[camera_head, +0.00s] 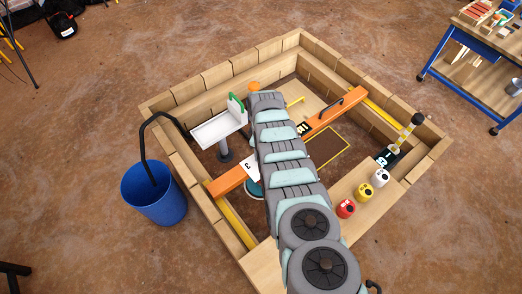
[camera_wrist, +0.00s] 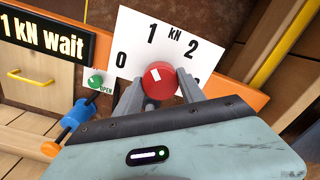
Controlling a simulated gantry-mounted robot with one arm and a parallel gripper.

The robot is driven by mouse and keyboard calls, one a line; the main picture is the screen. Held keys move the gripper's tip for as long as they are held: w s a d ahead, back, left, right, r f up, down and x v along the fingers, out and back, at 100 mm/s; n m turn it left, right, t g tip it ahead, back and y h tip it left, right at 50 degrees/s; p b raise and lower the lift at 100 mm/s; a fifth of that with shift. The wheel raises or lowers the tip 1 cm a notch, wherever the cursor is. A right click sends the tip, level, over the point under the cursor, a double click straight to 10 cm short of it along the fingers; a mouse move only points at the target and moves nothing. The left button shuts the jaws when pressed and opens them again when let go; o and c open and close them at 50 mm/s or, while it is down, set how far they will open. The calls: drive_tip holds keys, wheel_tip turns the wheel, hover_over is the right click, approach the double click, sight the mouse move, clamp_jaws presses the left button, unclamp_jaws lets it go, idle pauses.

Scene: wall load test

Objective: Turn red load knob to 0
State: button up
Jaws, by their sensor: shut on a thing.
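The red load knob (camera_wrist: 160,77) is round and stands in front of a white dial card (camera_wrist: 138,30) marked 0, 1, kN and 2. The 0 is left of the knob, the 1 above it and the 2 at upper right. My gripper (camera_wrist: 159,90) is shut on the knob, one finger on each side. In the head view my arm hides the knob and the gripper.
A green button (camera_wrist: 96,82) labelled OPEN is left of the card, near a blue cylinder (camera_wrist: 76,113) on a dark rod. An orange beam (camera_head: 335,112) crosses the timber-walled pit. A blue bucket (camera_head: 150,195) stands outside. Red, yellow and white weights (camera_head: 364,192) sit on the ledge.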

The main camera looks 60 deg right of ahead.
drive_tip(key=n, duration=0.4)
drive_tip(key=shift+n, duration=0.3)
drive_tip(key=n, duration=0.4)
drive_tip(key=shift+n, duration=0.3)
drive_tip(key=o, duration=1.4)
drive_tip(key=shift+c, duration=0.2)
wheel_tip(320, 180, up, 11)
drive_tip(key=p, duration=0.3)
drive_tip(key=shift+w, duration=0.15)
drive_tip(key=shift+f, duration=0.15)
